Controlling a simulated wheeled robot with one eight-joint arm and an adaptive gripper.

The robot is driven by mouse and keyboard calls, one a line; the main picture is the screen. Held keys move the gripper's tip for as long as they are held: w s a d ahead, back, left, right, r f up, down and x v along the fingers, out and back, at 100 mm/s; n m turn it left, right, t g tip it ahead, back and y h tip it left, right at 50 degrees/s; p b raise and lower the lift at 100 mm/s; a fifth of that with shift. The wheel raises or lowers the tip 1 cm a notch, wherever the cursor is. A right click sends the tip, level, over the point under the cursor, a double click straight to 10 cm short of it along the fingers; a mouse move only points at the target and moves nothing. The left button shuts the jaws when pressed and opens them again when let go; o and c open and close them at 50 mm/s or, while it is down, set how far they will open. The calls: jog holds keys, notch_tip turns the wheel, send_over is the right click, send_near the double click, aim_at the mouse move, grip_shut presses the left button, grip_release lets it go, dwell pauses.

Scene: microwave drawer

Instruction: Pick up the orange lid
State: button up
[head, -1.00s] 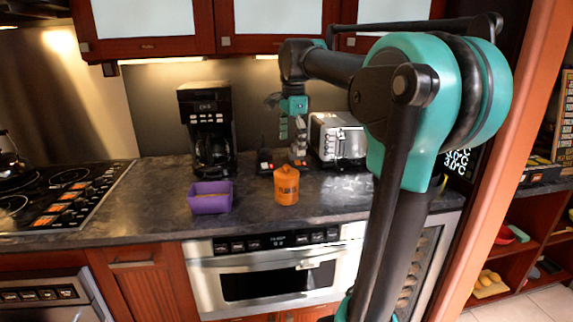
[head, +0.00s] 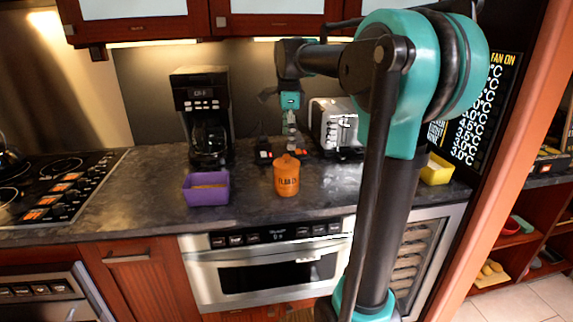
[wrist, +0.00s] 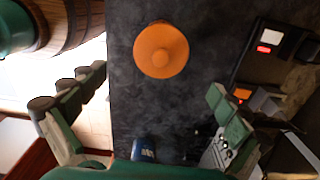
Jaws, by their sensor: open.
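The orange lid (head: 287,160) sits on top of an orange canister (head: 286,181) with dark lettering, standing upright on the dark counter. In the wrist view the lid (wrist: 161,51) shows from above as a round disc with a small knob (wrist: 160,58), beyond the fingers and near the top middle. My gripper (wrist: 155,115) is open and empty, its two fingers spread wide to the left and right. In the head view my gripper (head: 290,122) hangs above and behind the canister, apart from it.
A purple container (head: 206,197) stands left of the canister. A coffee maker (head: 202,115) and a silver toaster (head: 334,125) stand behind. A yellow container (head: 437,170) is at the right. The counter (head: 245,215) between the purple container and the canister is clear.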

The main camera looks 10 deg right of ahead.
aim_at(287, 156)
jog(key=shift+a+f, duration=0.2)
jog(key=shift+f, duration=1.35)
jog(key=shift+a+f, duration=0.15)
jog(key=shift+f, duration=1.4)
jog(key=c, duration=1.6)
jog(key=shift+c, duration=0.2)
